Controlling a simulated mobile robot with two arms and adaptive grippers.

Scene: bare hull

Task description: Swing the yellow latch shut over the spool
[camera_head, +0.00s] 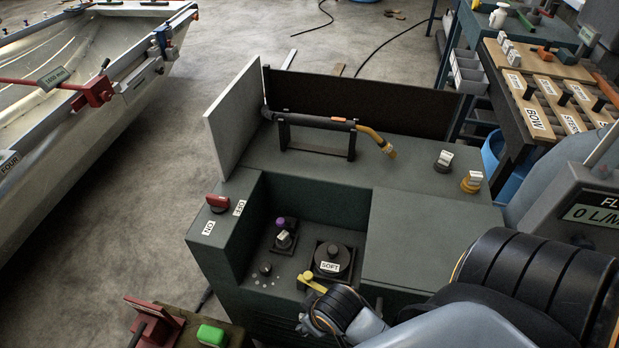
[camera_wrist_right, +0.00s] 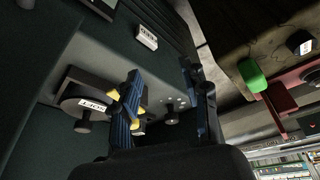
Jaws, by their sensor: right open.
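The spool (camera_head: 331,258) is a dark round disc labelled SOFT in the machine's recess; it also shows at the left of the right wrist view (camera_wrist_right: 76,100). The yellow latch (camera_head: 313,283) lies at the spool's front edge, beside it rather than across it, its knob end to the left. In the right wrist view the latch (camera_wrist_right: 113,94) shows in pieces behind my left-hand finger. My right gripper (camera_wrist_right: 160,70) is open, its blue fingers apart; whether a finger touches the latch I cannot tell. In the head view my arm hides the fingers. My left gripper is out of view.
The dark green machine (camera_head: 305,185) has recess walls around the spool. A purple-topped knob (camera_head: 281,223) stands behind left, a red switch (camera_head: 218,203) on the left ledge. A green block (camera_head: 211,335) and red clamp (camera_head: 155,320) are at the front. A torch (camera_head: 330,122) rests behind.

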